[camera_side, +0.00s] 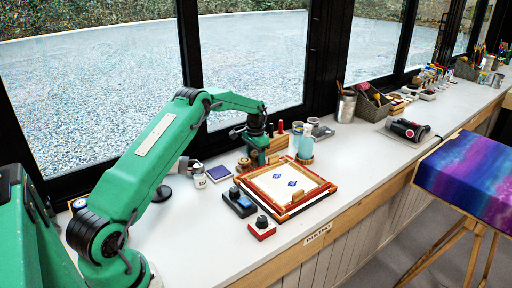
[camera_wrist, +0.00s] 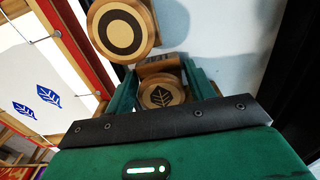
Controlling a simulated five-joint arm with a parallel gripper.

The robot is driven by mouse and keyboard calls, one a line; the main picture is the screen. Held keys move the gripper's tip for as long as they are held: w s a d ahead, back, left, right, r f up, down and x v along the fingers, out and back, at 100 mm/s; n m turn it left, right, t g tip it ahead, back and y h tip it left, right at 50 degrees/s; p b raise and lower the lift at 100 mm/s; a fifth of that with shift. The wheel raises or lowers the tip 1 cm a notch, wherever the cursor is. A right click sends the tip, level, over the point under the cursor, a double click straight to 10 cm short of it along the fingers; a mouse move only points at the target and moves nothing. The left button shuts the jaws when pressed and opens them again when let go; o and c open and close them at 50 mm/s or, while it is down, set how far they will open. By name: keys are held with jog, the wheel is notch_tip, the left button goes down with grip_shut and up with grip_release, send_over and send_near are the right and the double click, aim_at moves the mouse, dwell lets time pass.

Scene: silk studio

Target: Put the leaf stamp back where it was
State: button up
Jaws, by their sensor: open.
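The leaf stamp (camera_wrist: 160,96) shows a round wooden face with a dark leaf in the wrist view. It sits between the two green fingers of my gripper (camera_wrist: 158,86), which are open on either side of it. A wooden piece with dark marks (camera_wrist: 157,66) is just beyond the stamp; whether the stamp rests on it I cannot tell. In the side view my gripper (camera_side: 257,157) is low at the back of the bench, behind the printing frame (camera_side: 290,210). The white cloth (camera_side: 280,178) in the frame bears two blue leaf prints.
A round stamp with a dark ring (camera_wrist: 122,30) stands close beside the leaf stamp. A blue ink pad (camera_side: 219,172) and a small jar (camera_side: 199,178) lie left of my gripper. Dark window posts rise behind.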

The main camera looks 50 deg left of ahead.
aim_at(256, 153)
notch_tip(256, 153, up, 12)
dwell(0.6)
jog(key=shift+r, duration=0.1)
dwell(0.4)
jog(key=s+d+r+t, duration=0.3)
jog(key=s+d+r, duration=1)
jog(key=d+r, duration=0.4)
jog(key=s+d+f+t, duration=0.1)
jog(key=s+d, duration=0.4)
jog(key=s, duration=0.5)
jog(key=s+d+f+t, duration=0.1)
jog(key=s+d+f, duration=0.2)
jog(key=s, duration=0.8)
jog(key=shift+d+f+t, duration=0.3)
jog(key=shift+d+f, duration=0.05)
jog(key=shift+d, duration=0.95)
